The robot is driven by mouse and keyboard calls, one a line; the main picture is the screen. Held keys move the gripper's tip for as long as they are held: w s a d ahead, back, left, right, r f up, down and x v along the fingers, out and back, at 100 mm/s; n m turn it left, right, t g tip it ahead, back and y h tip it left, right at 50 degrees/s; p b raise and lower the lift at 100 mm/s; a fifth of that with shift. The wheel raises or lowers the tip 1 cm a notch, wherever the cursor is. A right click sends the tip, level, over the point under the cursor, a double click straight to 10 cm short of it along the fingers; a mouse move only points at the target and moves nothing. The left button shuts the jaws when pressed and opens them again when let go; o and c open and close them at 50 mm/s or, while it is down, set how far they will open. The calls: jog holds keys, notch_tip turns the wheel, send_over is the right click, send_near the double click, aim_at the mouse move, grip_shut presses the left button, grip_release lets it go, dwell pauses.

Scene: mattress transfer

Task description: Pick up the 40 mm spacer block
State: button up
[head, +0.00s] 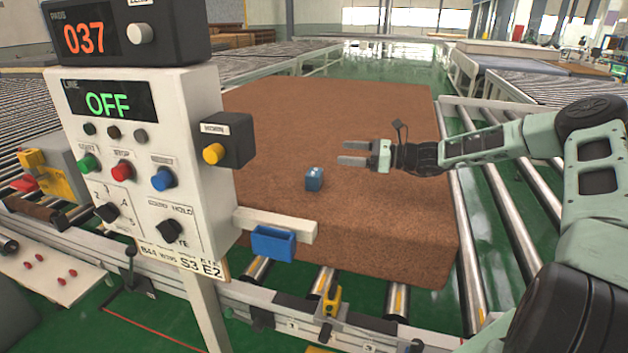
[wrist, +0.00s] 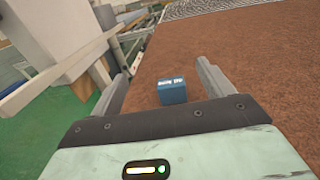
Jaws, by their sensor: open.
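The spacer block is a small blue block (head: 314,180) with white marking on its top. It rests on the brown mattress (head: 390,215), near its front left part. My gripper (head: 354,153) is open and empty, to the right of the block in the head view, and appears to be above the mattress. In the wrist view the block (wrist: 172,91) lies beyond my gripper (wrist: 163,80), between the lines of the two fingers. The fingers do not touch it.
A white control panel (head: 140,150) with buttons stands at the left, its arm holding a blue bin (head: 273,243) by the mattress's front edge. A black box with a yellow button (head: 222,146) juts toward the mattress. Roller conveyors (head: 500,210) lie around. The mattress top is otherwise clear.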

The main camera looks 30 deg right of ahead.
jog(key=p, duration=0.2)
send_near(321, 173)
jog(key=shift+x, duration=1.1)
jog(key=p+x, duration=0.1)
jog(key=x, duration=0.5)
jog(key=shift+w+a+p, duration=0.1)
jog(key=shift+a+p, duration=0.25)
jog(key=shift+c, duration=0.3)
jog(key=c, duration=1.1)
